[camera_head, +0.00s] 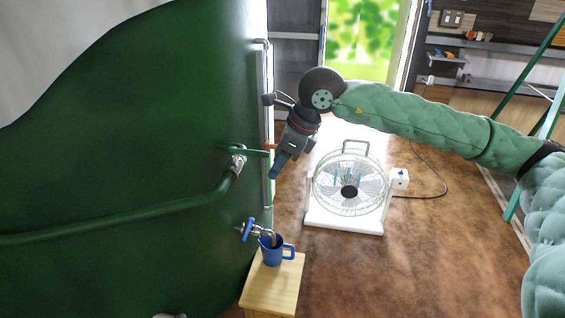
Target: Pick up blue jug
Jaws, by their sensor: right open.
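The blue jug (271,254) stands upright on a light wooden stand (272,288) at the lower middle, with its handle to the right. A tap with a blue handle (249,229) reaches over the jug, and its spout hides part of the jug's opening. My right gripper (278,166) is open and points down beside the green tank. It is above the tap and the jug, clearly apart from the jug, and I see nothing held in it. My left gripper is out of view.
A large green tank (130,120) fills the left, with a green pipe (130,225) and a vertical tube (263,115) near its right edge, close to my gripper. A fan (348,188) on a white base stands right of the jug. Brown floor (420,260) is open at lower right.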

